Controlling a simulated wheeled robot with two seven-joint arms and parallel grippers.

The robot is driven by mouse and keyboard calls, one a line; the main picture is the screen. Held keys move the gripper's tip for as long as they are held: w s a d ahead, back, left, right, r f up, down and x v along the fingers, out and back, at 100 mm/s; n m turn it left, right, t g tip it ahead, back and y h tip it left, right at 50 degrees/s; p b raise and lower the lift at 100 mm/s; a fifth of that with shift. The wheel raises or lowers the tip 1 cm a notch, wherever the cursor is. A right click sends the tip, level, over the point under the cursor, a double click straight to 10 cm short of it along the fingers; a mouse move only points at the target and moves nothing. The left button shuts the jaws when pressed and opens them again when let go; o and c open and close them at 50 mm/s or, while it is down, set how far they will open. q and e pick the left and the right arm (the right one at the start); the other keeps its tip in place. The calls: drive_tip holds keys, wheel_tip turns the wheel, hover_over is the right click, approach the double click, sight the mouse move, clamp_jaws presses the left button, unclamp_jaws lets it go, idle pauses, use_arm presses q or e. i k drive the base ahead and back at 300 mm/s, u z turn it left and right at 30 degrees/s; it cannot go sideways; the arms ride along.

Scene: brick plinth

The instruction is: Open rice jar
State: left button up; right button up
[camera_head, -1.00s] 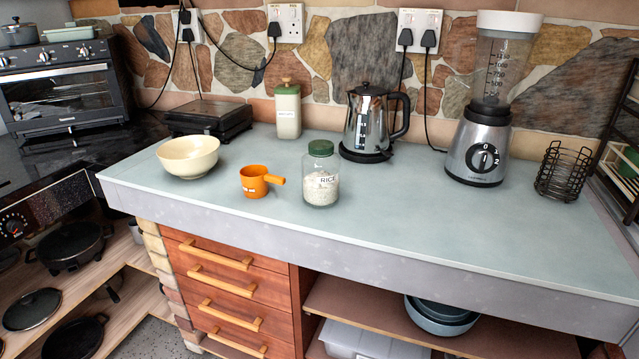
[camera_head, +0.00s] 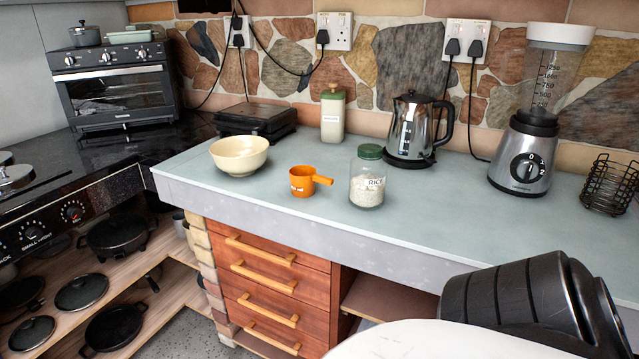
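A cream bowl (camera_head: 239,155) stands further left. A dark, ribbed part of my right arm shows at the lower right, well apart from the jar. Neither gripper's fingers show.
A blender (camera_head: 524,150) and a black wire holder (camera_head: 608,186) stand to the right. The counter (camera_head: 450,205) is clear between jar and blender. Drawers (camera_head: 265,262) lie below its front edge.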

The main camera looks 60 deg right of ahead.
sight(367, 181)
drive_tip(key=i, duration=1.05)
drive_tip(key=z, duration=2.2)
